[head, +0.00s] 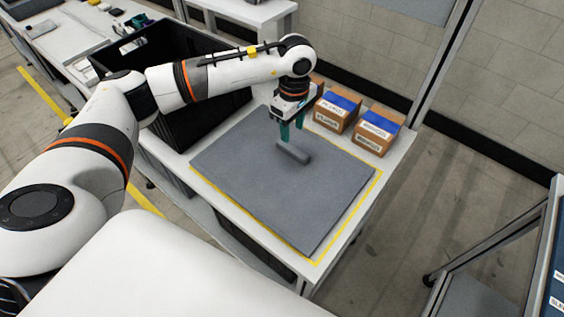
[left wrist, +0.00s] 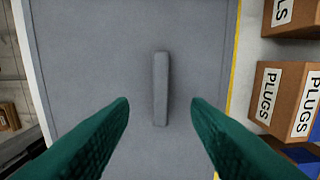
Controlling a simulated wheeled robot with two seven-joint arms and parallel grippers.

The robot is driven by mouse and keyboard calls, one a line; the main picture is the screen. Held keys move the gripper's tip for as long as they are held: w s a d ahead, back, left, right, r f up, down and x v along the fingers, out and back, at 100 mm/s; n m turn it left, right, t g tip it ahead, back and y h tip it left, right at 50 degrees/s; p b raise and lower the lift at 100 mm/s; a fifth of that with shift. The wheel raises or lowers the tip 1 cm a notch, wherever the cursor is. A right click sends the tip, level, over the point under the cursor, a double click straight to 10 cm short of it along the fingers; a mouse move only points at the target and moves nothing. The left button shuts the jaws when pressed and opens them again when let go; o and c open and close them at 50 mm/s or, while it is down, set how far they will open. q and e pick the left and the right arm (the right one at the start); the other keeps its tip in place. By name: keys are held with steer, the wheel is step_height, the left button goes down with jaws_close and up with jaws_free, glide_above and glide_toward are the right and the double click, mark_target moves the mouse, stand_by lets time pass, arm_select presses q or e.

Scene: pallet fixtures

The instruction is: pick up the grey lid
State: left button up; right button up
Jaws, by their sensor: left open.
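The grey lid (head: 260,190) is a flat square panel lying on a white table inside a yellow outline. A raised grey bar handle (head: 293,153) stands near its middle. My left gripper (head: 291,132) hangs pointing down just above the handle, its teal fingers apart. In the left wrist view the handle (left wrist: 160,88) lies lengthwise between the open fingers of the gripper (left wrist: 160,115), apart from both. The lid (left wrist: 90,60) fills most of that view. My right gripper is not in view.
Cardboard boxes with blue tops (head: 378,130) stand along the table's back right edge, close to the lid; boxes labelled PLUGS (left wrist: 285,95) show in the wrist view. A black crate (head: 180,120) stands left of the lid.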

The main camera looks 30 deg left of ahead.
mark_target(292, 149)
arm_select(q)
steer(key=shift+f, duration=0.9)
step_height(292, 149, down, 5)
steer(key=shift+d+r+p, duration=0.1)
steer(key=shift+p, duration=1.15)
steer(key=shift+f, duration=0.35)
steer(key=shift+r, duration=0.1)
jaws_close()
